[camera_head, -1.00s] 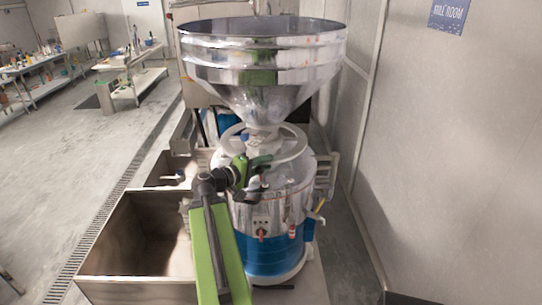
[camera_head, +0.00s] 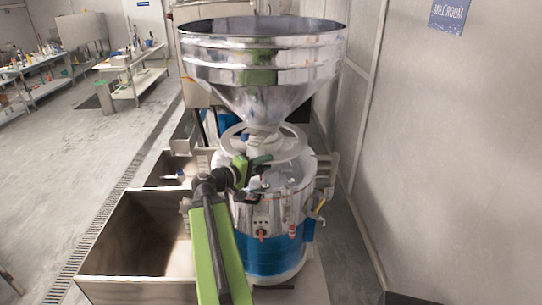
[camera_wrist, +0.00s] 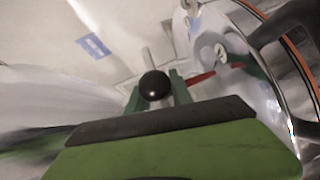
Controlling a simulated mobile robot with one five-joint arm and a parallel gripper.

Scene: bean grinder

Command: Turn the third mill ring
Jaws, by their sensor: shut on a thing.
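The mill (camera_head: 270,210) is a metal drum with a blue lower band, under a large shiny funnel hopper (camera_head: 262,70). A pale grey ring (camera_head: 296,146) lies flat around the hopper's neck on top of the drum; I cannot tell whether it is the third ring. My gripper (camera_head: 262,163) is at the drum's upper front, just below the ring's front edge. In the wrist view its green fingers (camera_wrist: 154,92) stand either side of a black ball knob (camera_wrist: 154,85) and are shut on it. What the knob is fixed to is hidden.
An open metal bin (camera_head: 135,240) stands left of the mill, with a smaller one (camera_head: 170,170) behind it. A grey wall (camera_head: 450,150) with a blue sign (camera_head: 448,15) rises close on the right. Open floor (camera_head: 80,150) lies at the left.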

